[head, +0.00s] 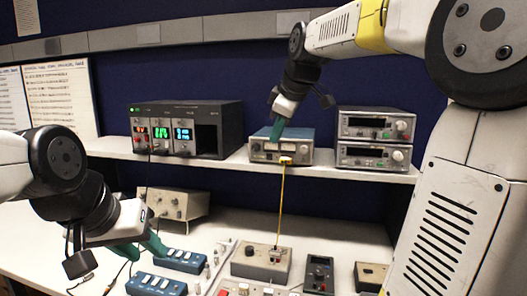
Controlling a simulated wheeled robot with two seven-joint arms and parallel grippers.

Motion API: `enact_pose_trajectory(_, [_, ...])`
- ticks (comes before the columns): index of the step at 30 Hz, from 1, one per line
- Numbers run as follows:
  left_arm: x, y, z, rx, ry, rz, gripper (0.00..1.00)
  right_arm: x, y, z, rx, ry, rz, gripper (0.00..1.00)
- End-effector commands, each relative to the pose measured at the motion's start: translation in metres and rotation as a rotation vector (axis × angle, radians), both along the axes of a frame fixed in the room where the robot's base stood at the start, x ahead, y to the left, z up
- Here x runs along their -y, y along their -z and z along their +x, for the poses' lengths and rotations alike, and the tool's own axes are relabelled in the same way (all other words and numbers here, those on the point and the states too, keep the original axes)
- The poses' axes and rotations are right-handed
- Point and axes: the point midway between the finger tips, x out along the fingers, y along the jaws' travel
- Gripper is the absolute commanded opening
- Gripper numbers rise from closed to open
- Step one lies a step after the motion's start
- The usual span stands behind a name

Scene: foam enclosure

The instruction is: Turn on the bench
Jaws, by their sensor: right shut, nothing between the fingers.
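The bench has a shelf (225,163) and a lower worktop (340,232), both carrying instruments. A black unit (190,112) at the left of the shelf has lit green and blue displays. A blue-grey instrument (297,155) stands mid-shelf, with two stacked grey instruments (372,125) to its right. My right gripper (277,140) is shut and empty, pointing down in front of the blue-grey instrument's left part; contact cannot be told. My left gripper (151,253) is open and empty above the worktop at the left, near two blue switch boxes (178,262).
A beige box (180,203) stands at the worktop's back left. A grey box (262,263) has a yellow lead (282,205) rising to the shelf instrument. A dark handheld meter (319,274) lies right of it. A red-and-white panel (245,289) is at the front edge.

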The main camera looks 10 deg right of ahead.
Motion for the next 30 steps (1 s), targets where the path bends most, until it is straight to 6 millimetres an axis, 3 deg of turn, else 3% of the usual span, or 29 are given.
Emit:
enact_pose_trajectory(5, [0.000, 0.000, 0.000, 0.000, 0.000, 0.000, 0.36, -0.003, 0.018, 0.011, -0.005, 0.000, 0.000, 0.00])
enact_pose_trajectory(17, [0.000, 0.000, 0.000, 0.000, 0.000, 0.000, 0.36, -0.015, 0.085, 0.058, -0.004, 0.001, -0.001, 0.00])
enact_pose_trajectory(22, [0.000, 0.000, 0.000, 0.000, 0.000, 0.000, 0.36, -0.005, 0.085, 0.080, -0.001, 0.002, 0.000, 0.00])
enact_pose_trajectory(30, [0.000, 0.000, 0.000, 0.000, 0.000, 0.000, 0.36, 0.000, 0.085, 0.091, 0.000, 0.000, 0.001, 0.00])
